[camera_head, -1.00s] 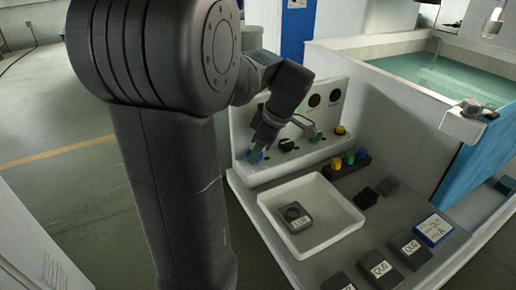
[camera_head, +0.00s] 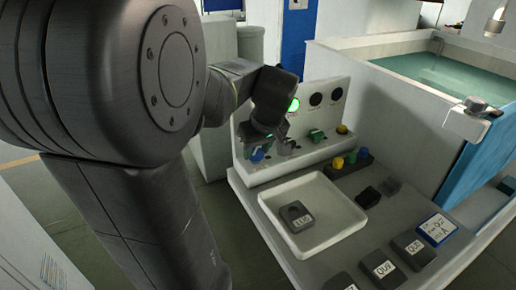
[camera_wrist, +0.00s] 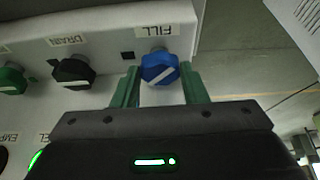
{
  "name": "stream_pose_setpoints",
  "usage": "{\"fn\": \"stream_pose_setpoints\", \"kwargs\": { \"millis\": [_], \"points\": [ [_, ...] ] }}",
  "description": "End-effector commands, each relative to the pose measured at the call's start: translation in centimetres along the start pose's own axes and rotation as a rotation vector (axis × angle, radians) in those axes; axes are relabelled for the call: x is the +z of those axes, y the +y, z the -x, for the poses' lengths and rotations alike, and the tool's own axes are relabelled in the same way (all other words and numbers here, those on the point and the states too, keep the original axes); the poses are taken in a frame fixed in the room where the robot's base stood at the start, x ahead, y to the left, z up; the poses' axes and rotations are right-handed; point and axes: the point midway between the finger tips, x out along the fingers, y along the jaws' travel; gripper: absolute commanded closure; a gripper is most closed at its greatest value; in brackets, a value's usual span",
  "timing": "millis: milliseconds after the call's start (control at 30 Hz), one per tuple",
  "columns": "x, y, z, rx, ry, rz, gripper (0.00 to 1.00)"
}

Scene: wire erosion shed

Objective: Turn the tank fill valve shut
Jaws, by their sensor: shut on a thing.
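The tank fill valve is a blue knob (camera_wrist: 160,69) with a white pointer line, under a FILL label (camera_wrist: 163,31). In the wrist view the green fingers of my gripper (camera_wrist: 162,88) stand on either side of it, shut on it. Its pointer line lies tilted, rising to the right. In the head view the blue knob (camera_head: 257,154) is at the left end of the white control panel (camera_head: 300,157). My gripper (camera_head: 264,143) is over it there and partly hides the panel.
A black DRAIN knob (camera_wrist: 73,72) is beside it, with a green knob (camera_wrist: 12,79) beyond. A green lamp (camera_head: 294,104) is lit on the panel. A white tray (camera_head: 335,232) holding a grey block (camera_head: 296,216) lies in front. A water tank (camera_head: 430,75) stands at right.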

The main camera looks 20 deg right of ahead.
Motion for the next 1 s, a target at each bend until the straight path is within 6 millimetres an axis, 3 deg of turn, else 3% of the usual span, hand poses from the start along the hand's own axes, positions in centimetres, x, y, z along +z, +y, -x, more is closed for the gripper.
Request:
{"fn": "stream_pose_setpoints", "kwargs": {
  "millis": [600, 1000],
  "points": [
    [-0.22, -0.58, -0.06, 0.216, 0.0, -0.514, 0.83],
    [-0.3, -0.7, -0.13, 0.296, 0.001, -0.715, 0.83]
  ]
}}
